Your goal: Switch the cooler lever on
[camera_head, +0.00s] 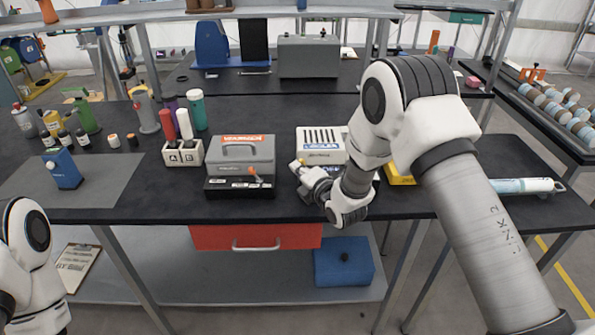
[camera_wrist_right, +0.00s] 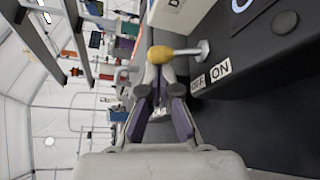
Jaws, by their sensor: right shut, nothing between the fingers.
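In the right wrist view the lever (camera_wrist_right: 186,51) has a yellow-orange knob and silver stem, close to OFF and ON labels (camera_wrist_right: 210,75). I cannot tell its setting. My left gripper is out of view.
A red drawer (camera_head: 255,238) hangs below the bench. A grey mat with a blue device (camera_head: 63,168) lies left.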

